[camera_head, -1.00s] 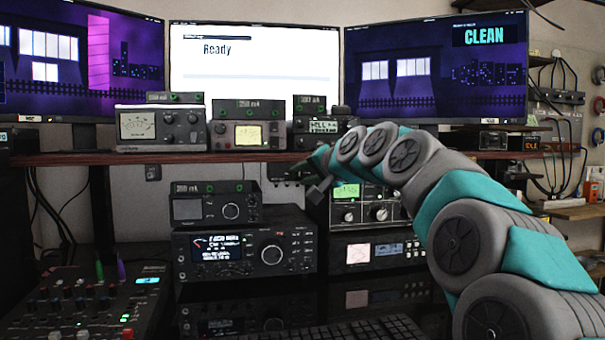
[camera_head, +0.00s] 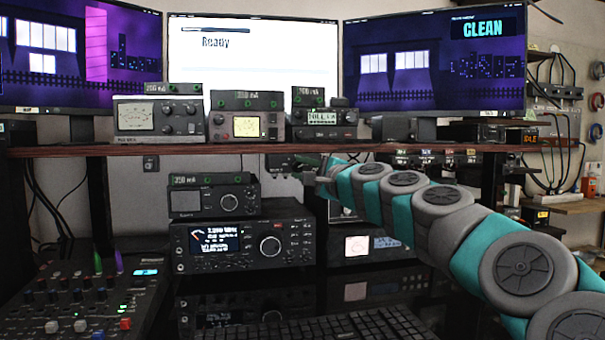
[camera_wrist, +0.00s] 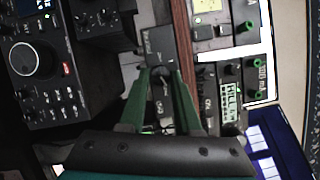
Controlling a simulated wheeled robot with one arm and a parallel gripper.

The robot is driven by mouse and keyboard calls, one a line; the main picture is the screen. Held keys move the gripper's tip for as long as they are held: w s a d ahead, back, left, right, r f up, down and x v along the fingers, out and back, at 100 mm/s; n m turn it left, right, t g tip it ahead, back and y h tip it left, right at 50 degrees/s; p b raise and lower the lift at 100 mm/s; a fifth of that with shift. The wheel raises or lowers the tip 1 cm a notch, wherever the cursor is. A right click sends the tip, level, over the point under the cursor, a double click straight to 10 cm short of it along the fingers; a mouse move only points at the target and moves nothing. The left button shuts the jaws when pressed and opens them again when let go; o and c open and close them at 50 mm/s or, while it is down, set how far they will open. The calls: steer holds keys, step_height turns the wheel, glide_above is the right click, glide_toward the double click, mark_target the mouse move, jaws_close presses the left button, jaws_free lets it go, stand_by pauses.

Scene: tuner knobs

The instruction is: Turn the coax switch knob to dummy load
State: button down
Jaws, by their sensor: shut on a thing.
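The coax switch is a small dark box (camera_wrist: 158,42) under the shelf edge, in the upper middle of the wrist view. It also shows in the head view (camera_head: 280,161), partly behind my gripper. Its dark knob (camera_wrist: 160,74) sits between the tips of my two green fingers. My gripper (camera_wrist: 161,80) is shut on this knob, one finger on each side. In the head view my gripper (camera_head: 308,170) reaches in from the right, just below the shelf. The switch's labels are too small to read, so I cannot tell the knob's position.
The wooden shelf (camera_head: 250,151) runs just above my gripper, with several meters on it. A large radio (camera_head: 243,243) with a smaller unit (camera_head: 214,195) on top stands below left. My arm hides gear at the right. A keyboard (camera_head: 365,328) lies in front.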

steer(key=shift+a+f+m+t+b, duration=0.15)
steer(key=shift+m+t+b, duration=0.15)
steer(key=shift+m, duration=0.4)
steer(key=shift+d+f+m+t+b, duration=0.1)
steer(key=shift+m+t+b, duration=0.1)
steer(key=shift+m+b, duration=0.35)
steer(key=shift+m, duration=0.55)
steer(key=c, duration=0.6)
jaws_free()
steer(key=shift+r, duration=0.1)
steer(key=v, duration=0.7)
steer(key=shift+s+d+b, duration=0.2)
steer(key=shift+s+b, duration=0.1)
